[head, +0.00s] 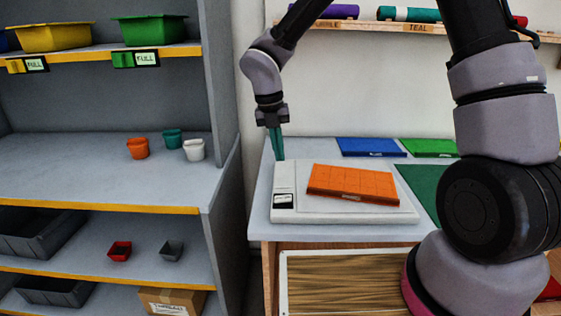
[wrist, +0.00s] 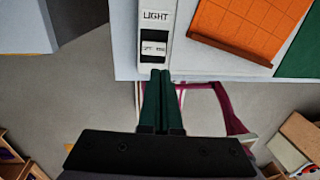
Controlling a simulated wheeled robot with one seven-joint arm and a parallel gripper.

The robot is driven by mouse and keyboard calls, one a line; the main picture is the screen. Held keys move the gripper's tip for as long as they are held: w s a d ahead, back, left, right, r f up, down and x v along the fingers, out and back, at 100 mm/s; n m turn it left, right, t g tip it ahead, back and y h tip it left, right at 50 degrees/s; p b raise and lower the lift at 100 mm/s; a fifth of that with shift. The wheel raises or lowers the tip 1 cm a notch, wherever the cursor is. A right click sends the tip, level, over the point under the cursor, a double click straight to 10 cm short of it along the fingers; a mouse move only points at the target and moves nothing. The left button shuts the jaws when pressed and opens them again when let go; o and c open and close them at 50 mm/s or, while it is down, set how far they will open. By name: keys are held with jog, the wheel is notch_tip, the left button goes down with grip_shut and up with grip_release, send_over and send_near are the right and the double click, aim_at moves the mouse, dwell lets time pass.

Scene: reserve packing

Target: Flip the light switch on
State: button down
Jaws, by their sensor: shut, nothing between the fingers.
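The light switch (wrist: 153,48) has a pale rocker in a black frame under the label "LIGHT" in the wrist view. It also shows in the head view (head: 284,201) at the front left of a white panel (head: 345,213) on the worktable. I cannot tell its position. My gripper (head: 281,157) is shut and empty, with its green fingers pointing down over the panel's left end. In the wrist view the shut fingertips (wrist: 160,74) appear just below the switch; I cannot tell how high above it they are.
An orange tile-patterned slab (head: 352,183) lies on the panel to the right of the switch. Blue (head: 370,147) and green (head: 430,147) slabs lie behind on the worktable (head: 263,215). A shelf unit (head: 120,205) with bins and small pots stands to the left.

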aim_at(282, 198)
jog(key=f, duration=0.4)
jog(key=d+f, duration=0.1)
jog(key=f, duration=0.3)
jog(key=d+f, duration=0.1)
jog(key=f, duration=0.3)
jog(key=shift+s+d+f, duration=0.15)
jog(key=shift+f, duration=0.05)
jog(key=shift+a, duration=0.9)
jog(key=shift+r, duration=0.1)
